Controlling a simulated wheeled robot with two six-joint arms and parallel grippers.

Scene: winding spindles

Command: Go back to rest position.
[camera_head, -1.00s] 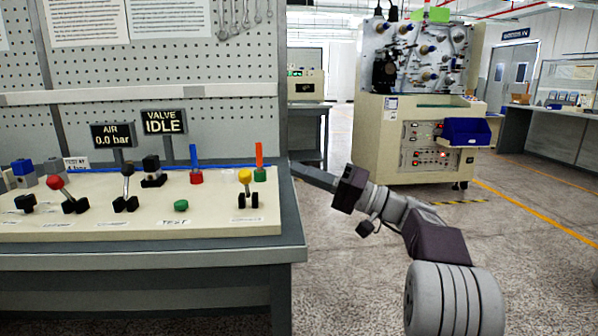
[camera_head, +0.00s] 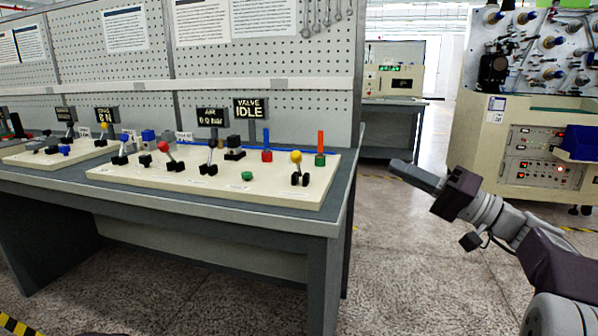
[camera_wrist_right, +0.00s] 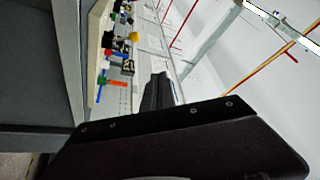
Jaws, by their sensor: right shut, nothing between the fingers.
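My right arm comes in from the lower right in the head view. Its gripper (camera_head: 408,172) is shut and empty, held over the floor to the right of the bench corner and apart from the bench. In the right wrist view the shut fingers (camera_wrist_right: 159,90) point up the picture, with the bench on the left side. My left gripper is not in view.
The grey bench (camera_head: 300,222) carries a cream control panel (camera_head: 215,188) with levers, buttons and coloured pegs. A second panel (camera_head: 40,158) lies farther left. A cream winding machine (camera_head: 475,140) stands at right. Speckled floor (camera_head: 410,285) is open between bench and my arm.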

